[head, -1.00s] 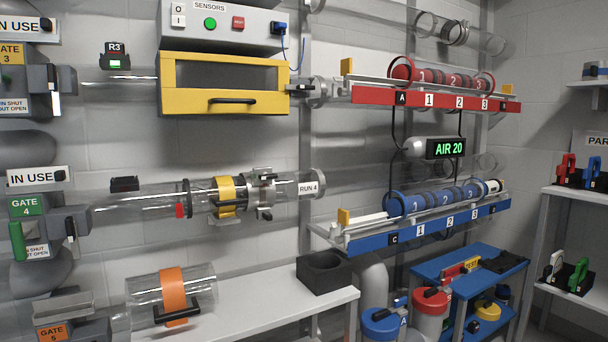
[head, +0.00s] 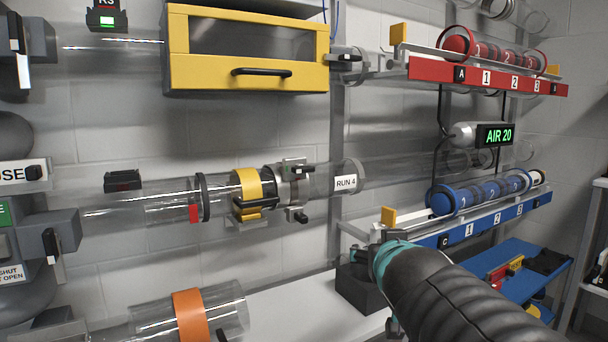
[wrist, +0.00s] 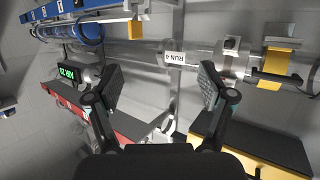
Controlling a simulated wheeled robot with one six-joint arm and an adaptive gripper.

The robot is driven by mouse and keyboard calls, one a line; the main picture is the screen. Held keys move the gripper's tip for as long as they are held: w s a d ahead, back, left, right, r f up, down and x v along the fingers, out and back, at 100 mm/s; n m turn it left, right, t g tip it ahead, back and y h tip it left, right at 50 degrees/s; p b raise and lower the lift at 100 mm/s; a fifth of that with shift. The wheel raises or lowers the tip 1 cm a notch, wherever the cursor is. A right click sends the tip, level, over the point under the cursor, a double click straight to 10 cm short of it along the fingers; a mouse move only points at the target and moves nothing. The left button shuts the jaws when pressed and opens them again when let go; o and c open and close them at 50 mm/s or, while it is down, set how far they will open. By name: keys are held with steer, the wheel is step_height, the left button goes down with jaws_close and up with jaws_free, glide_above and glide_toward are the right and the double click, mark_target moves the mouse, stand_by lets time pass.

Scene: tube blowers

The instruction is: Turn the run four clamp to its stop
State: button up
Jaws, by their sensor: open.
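The run four clamp (head: 289,187) is a grey metal ring around the clear tube, just left of the RUN 4 label (head: 346,183). It has small dark-tipped lugs at its top and bottom. In the wrist view the scene is upside down, and the clamp (wrist: 232,47) lies beyond the right finger, beside the label. My gripper (wrist: 160,84) is open and empty, its two fingers spread below the label in that view. In the head view my gripper (head: 374,262) is right of and below the clamp, apart from it. Its fingers are partly hidden by my arm.
A yellow band with a black handle (head: 248,196) sits left of the clamp. The yellow cabinet (head: 247,79) hangs above. The blue rack (head: 480,222) and red rack (head: 480,80) stand out at right. A dark block (head: 360,289) sits on the white bench (head: 290,305) below.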

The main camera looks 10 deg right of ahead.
steer(key=w+r+n+t+y, duration=0.1)
steer(key=w+r+t+y, duration=0.15)
steer(key=w+r, duration=0.4)
steer(key=n+y+b, duration=0.2)
steer(key=n+y, duration=0.3)
steer(key=y, duration=0.2)
glide_toward(306, 171)
steer(key=shift+t, duration=0.45)
steer(key=x, duration=0.3)
steer(key=b+x, duration=0.1)
steer(key=x, duration=0.7)
steer(key=shift+f, duration=0.3)
steer(key=c, duration=1.2)
